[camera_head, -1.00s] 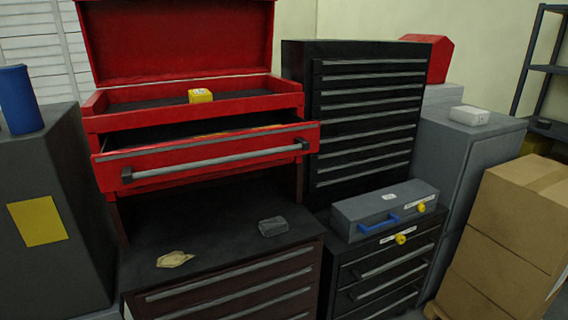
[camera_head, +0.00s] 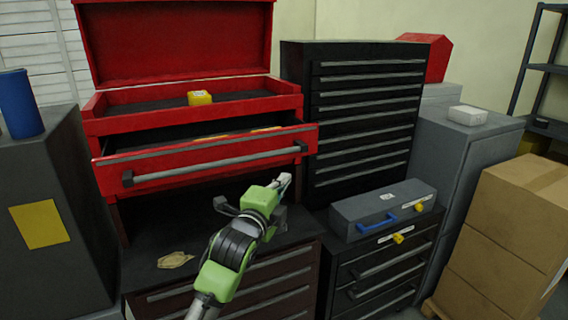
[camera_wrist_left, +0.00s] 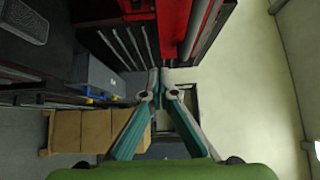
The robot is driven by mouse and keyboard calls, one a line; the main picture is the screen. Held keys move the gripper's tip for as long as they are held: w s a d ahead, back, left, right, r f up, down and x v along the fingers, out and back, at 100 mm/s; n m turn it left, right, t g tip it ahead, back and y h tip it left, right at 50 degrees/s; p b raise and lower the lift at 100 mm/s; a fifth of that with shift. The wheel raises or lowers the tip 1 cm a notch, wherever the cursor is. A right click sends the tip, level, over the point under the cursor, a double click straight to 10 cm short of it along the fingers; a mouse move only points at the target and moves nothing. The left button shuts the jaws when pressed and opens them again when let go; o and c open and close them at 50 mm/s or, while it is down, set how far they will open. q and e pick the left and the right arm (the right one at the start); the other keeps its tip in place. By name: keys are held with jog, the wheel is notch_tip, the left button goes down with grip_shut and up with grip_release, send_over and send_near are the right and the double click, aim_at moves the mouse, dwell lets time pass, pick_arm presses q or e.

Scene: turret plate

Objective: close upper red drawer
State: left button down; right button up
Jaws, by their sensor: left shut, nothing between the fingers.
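The upper red drawer (camera_head: 210,158) of the red tool chest (camera_head: 190,124) is pulled open, with a grey bar handle (camera_head: 215,167) across its front. A dark gap shows behind its front panel. My left gripper (camera_head: 284,182) is shut and empty, below the right end of the handle and apart from it in the head view. In the left wrist view my fingertips (camera_wrist_left: 160,72) meet, and the red drawer front and grey handle (camera_wrist_left: 203,28) show just above them. My right gripper is not in view.
The red lid stands open, and a yellow box (camera_head: 199,97) lies in the top tray. A tall black cabinet (camera_head: 365,110) stands to the right. A grey case (camera_head: 382,208) sits on a low black cabinet. A crumpled tan item (camera_head: 175,260) lies on the dark worktop.

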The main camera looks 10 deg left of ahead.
pick_arm(q)
jog(key=w+a+p, duration=0.1)
jog(key=w+p, duration=0.2)
jog(key=w, duration=0.5)
jog(key=shift+w, duration=0.35)
